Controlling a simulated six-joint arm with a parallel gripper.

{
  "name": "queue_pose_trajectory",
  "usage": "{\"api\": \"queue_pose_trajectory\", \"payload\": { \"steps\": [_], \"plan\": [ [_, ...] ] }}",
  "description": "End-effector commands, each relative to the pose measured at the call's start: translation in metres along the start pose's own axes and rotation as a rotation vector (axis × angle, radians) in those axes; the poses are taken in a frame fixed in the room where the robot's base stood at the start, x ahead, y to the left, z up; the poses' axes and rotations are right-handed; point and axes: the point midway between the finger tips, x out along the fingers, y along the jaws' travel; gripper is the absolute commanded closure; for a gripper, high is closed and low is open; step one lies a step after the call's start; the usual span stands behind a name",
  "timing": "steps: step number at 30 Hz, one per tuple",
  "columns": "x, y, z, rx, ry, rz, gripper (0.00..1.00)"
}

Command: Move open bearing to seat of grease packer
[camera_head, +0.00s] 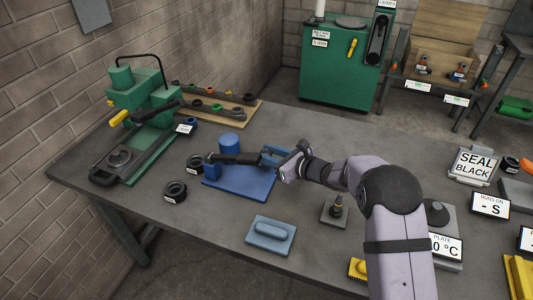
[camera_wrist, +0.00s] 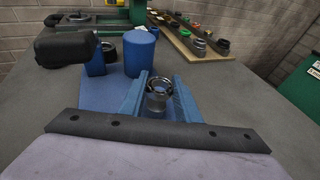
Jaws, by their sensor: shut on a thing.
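The open bearing (camera_wrist: 158,96), a metal ring with a dark opening, is between the two blue fingers of my gripper (camera_wrist: 157,100) in the wrist view. In the head view my gripper (camera_head: 270,156) is over the right side of the grease packer, and the bearing is hard to make out there. The grease packer has a blue base plate (camera_head: 240,187), a blue cylinder (camera_head: 229,142) and a black lever (camera_head: 238,159). In the wrist view the cylinder (camera_wrist: 141,52) stands just beyond the fingertips. The packer's seat cannot be made out clearly.
Black rings (camera_head: 175,191) lie left of the packer. A green press (camera_head: 137,110) stands at the far left, beside a wooden board (camera_head: 212,106) of small parts. A blue-grey block (camera_head: 270,235) and a dark spindle stand (camera_head: 336,209) sit in front. Bare table lies behind the packer.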

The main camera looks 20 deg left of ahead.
Motion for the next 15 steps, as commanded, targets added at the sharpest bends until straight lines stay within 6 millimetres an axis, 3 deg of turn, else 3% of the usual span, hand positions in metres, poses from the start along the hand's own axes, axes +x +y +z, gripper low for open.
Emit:
{"api": "queue_pose_trajectory", "payload": {
  "steps": [15],
  "plan": [
    [0.0035,-0.0002,-0.0115,0.0,-0.001,0.0,1.0]
  ]
}}
